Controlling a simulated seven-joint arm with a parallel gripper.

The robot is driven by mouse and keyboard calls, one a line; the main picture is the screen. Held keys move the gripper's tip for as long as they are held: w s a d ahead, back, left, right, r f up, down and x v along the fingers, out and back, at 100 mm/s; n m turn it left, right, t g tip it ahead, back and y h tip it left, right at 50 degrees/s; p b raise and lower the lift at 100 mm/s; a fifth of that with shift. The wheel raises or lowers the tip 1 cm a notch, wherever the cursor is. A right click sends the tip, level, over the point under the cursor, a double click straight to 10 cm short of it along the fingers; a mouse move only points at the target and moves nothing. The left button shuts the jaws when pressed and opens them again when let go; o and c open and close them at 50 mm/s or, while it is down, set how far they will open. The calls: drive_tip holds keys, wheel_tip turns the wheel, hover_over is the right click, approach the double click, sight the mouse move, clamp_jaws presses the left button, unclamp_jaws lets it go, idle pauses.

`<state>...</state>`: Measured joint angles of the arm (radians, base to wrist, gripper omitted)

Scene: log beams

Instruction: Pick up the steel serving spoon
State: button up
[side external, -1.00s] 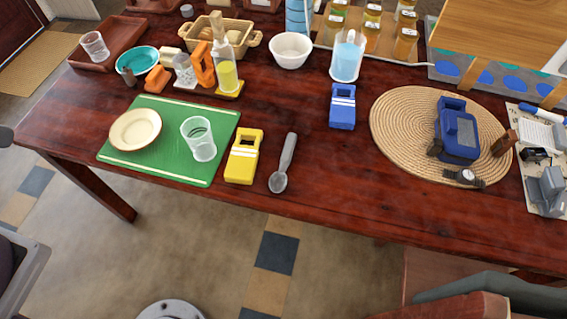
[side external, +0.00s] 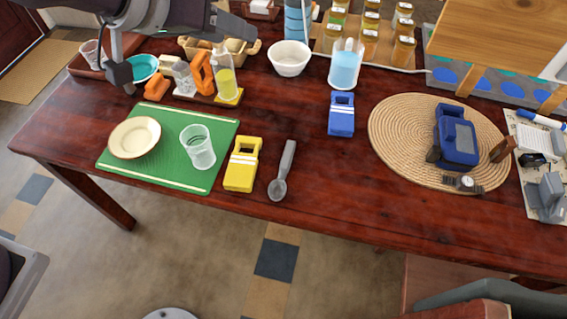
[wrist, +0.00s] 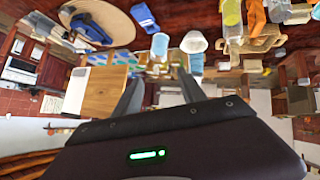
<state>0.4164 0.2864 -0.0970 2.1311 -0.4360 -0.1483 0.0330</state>
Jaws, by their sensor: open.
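The steel serving spoon (side external: 283,170) lies on the dark red wooden table, near its front edge, with its bowl toward that edge and its handle pointing to the back. I cannot make it out in the wrist view. My gripper (wrist: 160,88) shows in the wrist view with its two fingers apart and nothing between them. In the side external view my arm comes in at the top left, above the back of the table, well away from the spoon.
A green mat (side external: 165,165) holds a plate (side external: 135,138) and a clear cup (side external: 198,147). A blue carton (side external: 341,115) and a round woven mat (side external: 400,140) are to the right. Table right of the spoon is bare.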

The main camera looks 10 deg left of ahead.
drive_tip(key=w+d+f, duration=0.3)
drive_tip(key=d+f, duration=0.3)
drive_tip(key=f, duration=0.1)
drive_tip(key=t, duration=0.1)
hover_over(287, 157)
wheel_tip(287, 157, down, 6)
drive_tip(key=s+f+t+y, duration=0.1)
drive_tip(key=s+f, duration=0.1)
drive_tip(key=f, duration=0.5)
drive_tip(key=s+f+t+y, duration=0.1)
drive_tip(key=s+f, duration=0.2)
drive_tip(key=f, duration=0.4)
drive_tip(key=s+f+t+y, duration=0.1)
drive_tip(key=s+f+y, duration=0.1)
drive_tip(key=f, duration=0.5)
drive_tip(key=shift+s+d+f+n+t, duration=0.15)
drive_tip(key=shift+s+n+t, duration=0.15)
drive_tip(key=shift+n, duration=0.1)
drive_tip(key=shift+w+f, duration=0.2)
drive_tip(key=shift+w, duration=0.15)
drive_tip(key=x, duration=0.6)
drive_tip(key=shift+w+r, duration=0.25)
drive_tip(key=shift+w, duration=0.05)
clamp_jaws()
